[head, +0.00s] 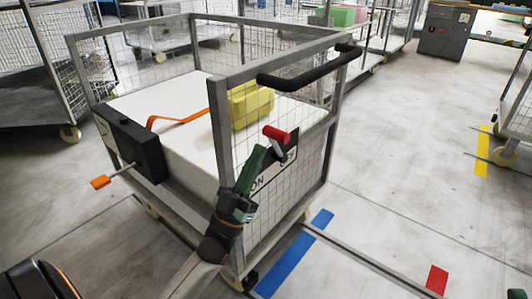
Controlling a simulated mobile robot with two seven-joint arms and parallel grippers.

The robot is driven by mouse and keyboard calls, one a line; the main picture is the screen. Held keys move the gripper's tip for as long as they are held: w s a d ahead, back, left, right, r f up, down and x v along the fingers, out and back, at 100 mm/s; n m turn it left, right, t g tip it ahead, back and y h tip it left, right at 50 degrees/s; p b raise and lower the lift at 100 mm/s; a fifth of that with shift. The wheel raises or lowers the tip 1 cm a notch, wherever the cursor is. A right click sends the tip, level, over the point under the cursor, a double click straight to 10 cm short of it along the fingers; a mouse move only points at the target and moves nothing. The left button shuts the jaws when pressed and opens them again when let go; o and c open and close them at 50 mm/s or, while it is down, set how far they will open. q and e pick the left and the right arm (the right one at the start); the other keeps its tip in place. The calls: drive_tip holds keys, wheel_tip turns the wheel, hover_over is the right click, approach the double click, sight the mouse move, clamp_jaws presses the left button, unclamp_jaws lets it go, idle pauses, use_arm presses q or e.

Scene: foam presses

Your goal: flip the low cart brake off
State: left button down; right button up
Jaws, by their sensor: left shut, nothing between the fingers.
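The cart (226,92) is a grey mesh-sided frame holding a large white block (180,115). On its near mesh side is a brake lever with a red grip (276,134), sticking out from a dark mount. Behind it a pale plate (268,179) shows "ON" at its lower left; the rest of its lettering is partly hidden. My left gripper (257,158) is shut and empty, its green fingers pointing up just below and left of the red grip. I cannot tell whether they touch the lever. My right gripper is not in view.
A black box (137,148) with an orange-tipped rod (101,182) is on the cart's left side. A black push handle (310,68) juts from the top. A yellow block (250,105) and orange strap (178,121) lie on the white block. Open floor lies right.

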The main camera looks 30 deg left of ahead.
use_arm(q)
drive_tip(key=shift+w+d+b, duration=0.15)
drive_tip(key=shift+w+b, duration=0.2)
drive_tip(key=shift+w, duration=1.3)
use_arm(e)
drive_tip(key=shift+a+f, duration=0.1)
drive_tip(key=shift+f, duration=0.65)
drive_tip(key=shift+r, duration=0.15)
